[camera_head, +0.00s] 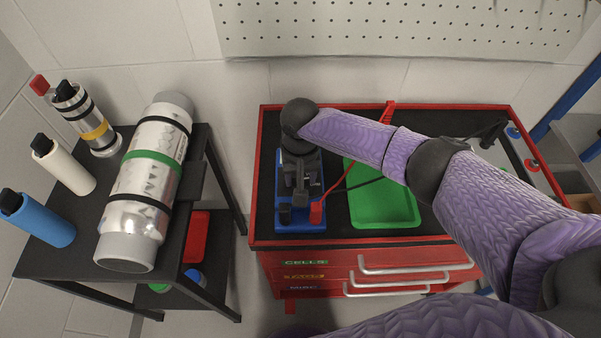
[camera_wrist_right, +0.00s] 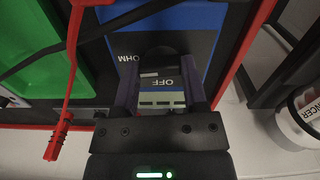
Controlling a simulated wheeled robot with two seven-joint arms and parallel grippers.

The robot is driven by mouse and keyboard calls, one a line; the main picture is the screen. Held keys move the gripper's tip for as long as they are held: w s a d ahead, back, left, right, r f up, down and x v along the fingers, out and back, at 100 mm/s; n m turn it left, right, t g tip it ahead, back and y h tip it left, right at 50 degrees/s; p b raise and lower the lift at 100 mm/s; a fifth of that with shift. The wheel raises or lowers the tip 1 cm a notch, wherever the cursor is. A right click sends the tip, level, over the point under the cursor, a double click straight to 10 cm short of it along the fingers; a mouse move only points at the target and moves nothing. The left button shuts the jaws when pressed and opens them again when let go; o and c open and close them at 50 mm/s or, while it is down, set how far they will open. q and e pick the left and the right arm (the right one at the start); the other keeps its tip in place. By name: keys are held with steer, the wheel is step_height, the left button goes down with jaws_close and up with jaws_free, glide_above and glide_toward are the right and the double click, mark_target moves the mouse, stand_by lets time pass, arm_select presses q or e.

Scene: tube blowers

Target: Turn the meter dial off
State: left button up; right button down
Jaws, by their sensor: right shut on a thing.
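The blue meter (camera_head: 285,218) lies on the left part of the red cabinet's dark top, and its blue face also shows in the right wrist view (camera_wrist_right: 195,25). My right gripper (camera_head: 300,190) is over the meter, pointing down at it. In the right wrist view my right gripper (camera_wrist_right: 161,75) has its fingers on both sides of the black dial (camera_wrist_right: 160,55) and is shut on it. The words OFF and OHM and a small display (camera_wrist_right: 162,99) show upside down there. The gripper hides much of the dial, and where the dial points cannot be told. My left gripper is out of view.
A green tray (camera_head: 385,222) sits right of the meter on the red cabinet (camera_head: 370,242). A red lead (camera_head: 335,190) and a black lead run beside the meter. A black side table (camera_head: 75,250) with a big silver cylinder (camera_head: 140,190) and several smaller tubes stands at left.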

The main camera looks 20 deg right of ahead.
steer(key=n+p, duration=0.1)
steer(key=n, duration=0.2)
steer(key=shift+r, duration=0.1)
steer(key=n+p, duration=0.1)
steer(key=n, duration=0.4)
steer(key=shift+w, duration=0.1)
steer(key=n+p, duration=0.1)
steer(key=n, duration=0.7)
steer(key=shift+a, duration=0.1)
steer(key=shift+n, duration=0.5)
steer(key=shift+c, duration=0.6)
jaws_free()
